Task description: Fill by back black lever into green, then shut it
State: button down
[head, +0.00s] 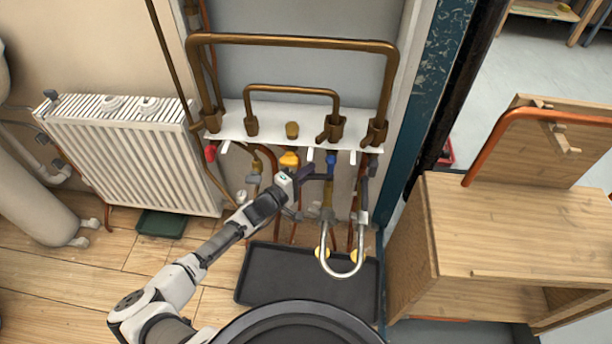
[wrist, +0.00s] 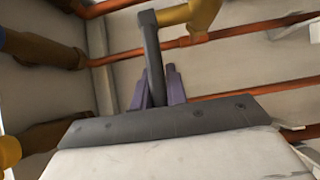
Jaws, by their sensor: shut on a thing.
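My gripper (head: 306,177) reaches the pipework below the white shelf in the head view. In the wrist view, its purple fingers (wrist: 174,86) are shut on a black lever (wrist: 152,55), which joins a yellow-brass valve body (wrist: 197,16) at its top. In the head view the lever is small and partly hidden by the gripper, beside a blue fitting (head: 331,160). A dark green tray (head: 160,223) lies on the floor below the radiator. No water shows in either view.
A black tray (head: 250,270) lies under the pipes, below a silver U-shaped pipe (head: 343,272). Yellow (head: 289,159) and red (head: 210,152) fittings sit close by the shelf (head: 270,112). A radiator (head: 130,150) stands left; a wooden cabinet (head: 500,225) stands right.

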dwell(0.3)
jog(key=c, duration=1.4)
grip_release()
